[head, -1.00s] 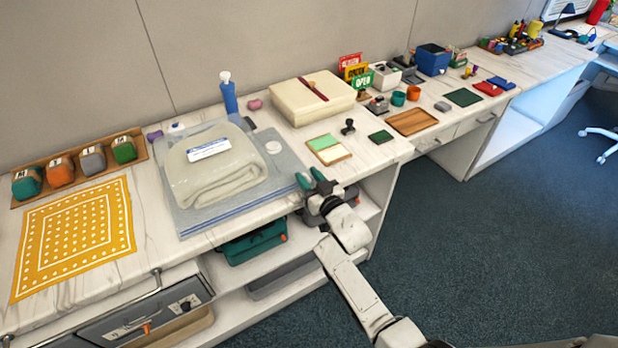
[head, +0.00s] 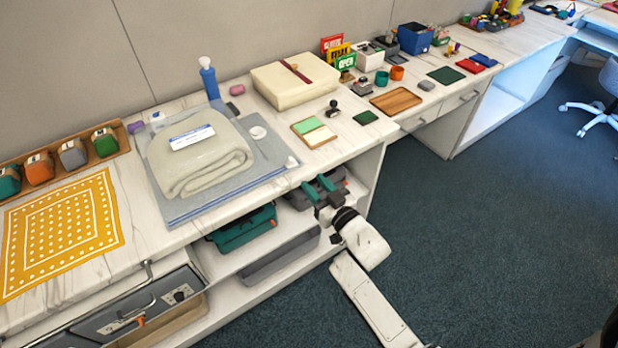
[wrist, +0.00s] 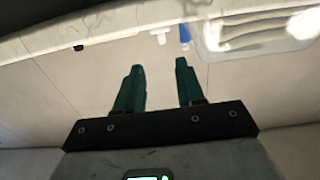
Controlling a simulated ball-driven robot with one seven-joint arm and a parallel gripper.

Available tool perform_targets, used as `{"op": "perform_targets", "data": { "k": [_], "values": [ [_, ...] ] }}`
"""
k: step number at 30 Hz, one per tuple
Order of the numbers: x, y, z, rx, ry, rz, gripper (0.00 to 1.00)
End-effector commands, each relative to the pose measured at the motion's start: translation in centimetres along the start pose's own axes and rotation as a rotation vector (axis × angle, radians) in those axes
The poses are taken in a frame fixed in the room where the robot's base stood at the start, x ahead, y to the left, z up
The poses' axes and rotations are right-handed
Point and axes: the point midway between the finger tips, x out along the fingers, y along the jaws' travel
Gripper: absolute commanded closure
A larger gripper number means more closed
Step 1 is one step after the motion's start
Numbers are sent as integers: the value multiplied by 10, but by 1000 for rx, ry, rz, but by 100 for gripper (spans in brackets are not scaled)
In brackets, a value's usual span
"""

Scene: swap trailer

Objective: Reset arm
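My gripper (head: 320,187) has green fingers and is in front of the counter's front edge, at about the height of the open shelf below the top. In the wrist view my gripper (wrist: 158,88) shows its two fingers apart with nothing between them. It is open and empty. My arm reaches in from the bottom right of the head view.
A folded cream blanket (head: 200,160) on a clear sheet lies on the counter (head: 140,265). A teal bag (head: 245,230) and a grey bin (head: 280,255) sit on the shelf. The blue carpet (head: 470,240) at right is clear.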

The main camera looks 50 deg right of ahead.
Motion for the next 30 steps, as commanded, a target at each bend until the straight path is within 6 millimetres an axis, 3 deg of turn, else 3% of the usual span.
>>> {"op": "perform_targets", "data": {
  "k": [22, 30],
  "values": [
    [-4, 0, 1, 0, -12, 4, 62],
    [-22, -4, 23, -11, -273, 70, 62]
  ]
}}
